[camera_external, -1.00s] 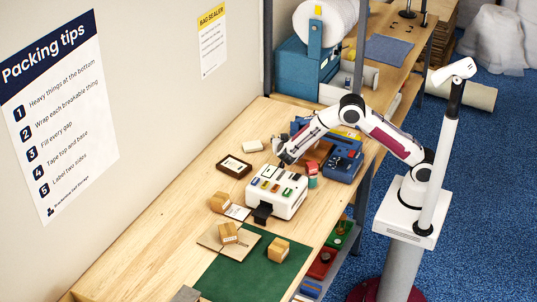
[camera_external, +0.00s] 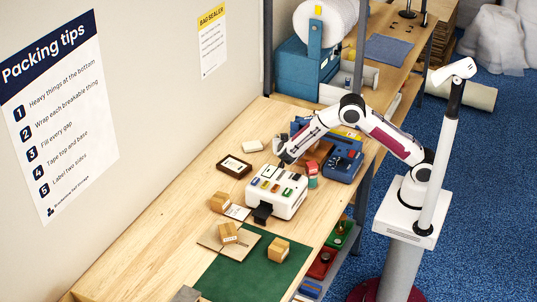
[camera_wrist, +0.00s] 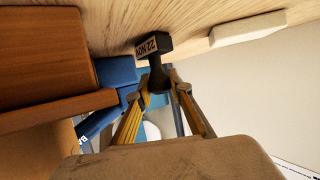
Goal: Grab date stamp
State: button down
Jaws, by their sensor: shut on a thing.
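The wide head of the stamp sticks out past the fingertips, close to the wooden bench top. I cannot tell whether it touches the bench. In the external view my gripper (camera_external: 284,159) is low over the bench, behind the white labelled machine, and the stamp cannot be made out there.
A brown box (camera_wrist: 42,55) and a blue object (camera_wrist: 117,73) stand left of the stamp in the wrist view; a pale block (camera_wrist: 247,28) lies to the right. The white machine (camera_external: 275,192), dark tray (camera_external: 234,166) and blue device (camera_external: 343,162) surround my gripper. Bench at left is clear.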

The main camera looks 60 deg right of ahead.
jog(key=shift+r, duration=5)
